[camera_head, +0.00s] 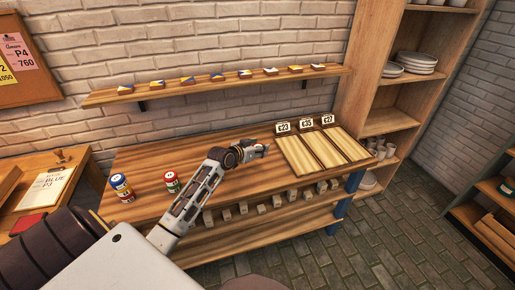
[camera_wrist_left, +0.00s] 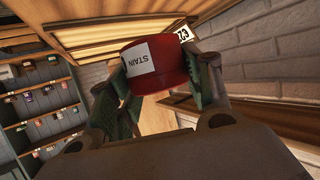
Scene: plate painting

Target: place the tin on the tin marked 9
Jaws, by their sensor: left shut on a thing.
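My left gripper (camera_head: 260,149) reaches over the table towards the label C23. In the left wrist view its fingers (camera_wrist_left: 165,82) are shut on a red tin (camera_wrist_left: 176,75) with a white label reading STAIN. In the head view I cannot clearly make out the held tin. A blue, white and yellow stack of tins (camera_head: 122,188) stands at the table's left end. My right gripper is not in view.
Small blocks line the lower shelf (camera_head: 262,232). A wall shelf (camera_head: 215,84) holds small painted pieces. A tall shelf (camera_head: 390,95) holds plates.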

